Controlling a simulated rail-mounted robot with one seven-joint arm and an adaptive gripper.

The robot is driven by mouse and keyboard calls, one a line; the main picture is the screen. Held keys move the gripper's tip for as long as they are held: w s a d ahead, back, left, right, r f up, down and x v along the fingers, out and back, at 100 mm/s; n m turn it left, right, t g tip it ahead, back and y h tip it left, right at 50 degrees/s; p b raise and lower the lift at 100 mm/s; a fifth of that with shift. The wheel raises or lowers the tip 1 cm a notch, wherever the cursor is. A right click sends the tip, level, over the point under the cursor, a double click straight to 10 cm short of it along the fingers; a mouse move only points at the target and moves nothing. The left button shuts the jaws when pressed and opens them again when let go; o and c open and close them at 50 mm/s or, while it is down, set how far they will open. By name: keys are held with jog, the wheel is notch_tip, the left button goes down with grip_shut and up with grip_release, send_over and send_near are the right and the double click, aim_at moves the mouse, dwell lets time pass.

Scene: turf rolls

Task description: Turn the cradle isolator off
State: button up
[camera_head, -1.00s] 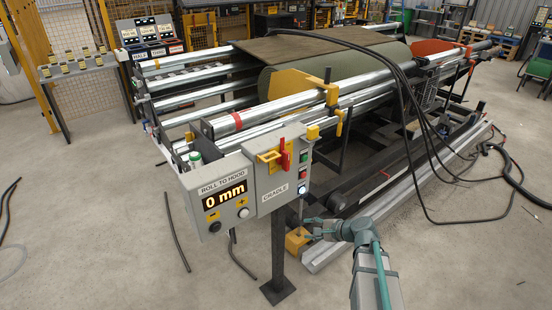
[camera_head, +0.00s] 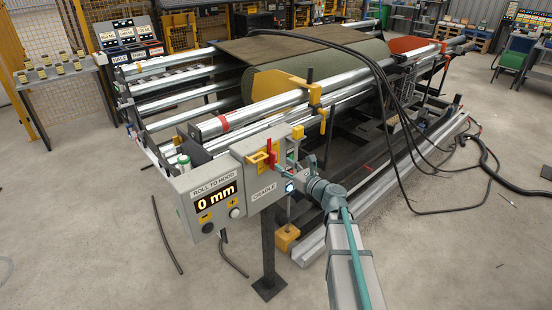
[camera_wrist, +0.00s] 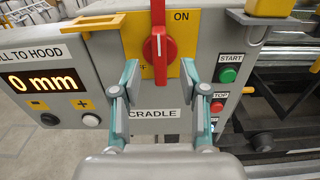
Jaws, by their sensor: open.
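The cradle isolator is a red handle (camera_wrist: 158,52) on a yellow plate (camera_wrist: 184,38), on the grey CRADLE box. The handle stands upright, and its white pointer mark points up. ON is printed at the plate's upper right; the lower-left lettering is mostly hidden. It also shows in the head view (camera_head: 270,149). My gripper (camera_wrist: 161,80) is open and empty, its fingers apart to either side of the handle's lower end in the wrist view. I cannot tell how far the fingertips are from it in depth. In the head view my gripper (camera_head: 290,172) is close to the box front.
A green START button (camera_wrist: 228,75) and red STOP button (camera_wrist: 217,107) are right of my gripper. The ROLL TO HOOD display (camera_wrist: 42,80) reads 0 mm at left. A yellow bracket (camera_wrist: 95,23) juts out upper left. Black cables (camera_head: 400,120) hang behind at right.

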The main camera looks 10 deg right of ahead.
aim_at(276, 160)
jog(key=shift+p+x, duration=0.7)
jog(key=shift+x, duration=1.9)
jog(key=shift+c, duration=0.4)
grip_shut()
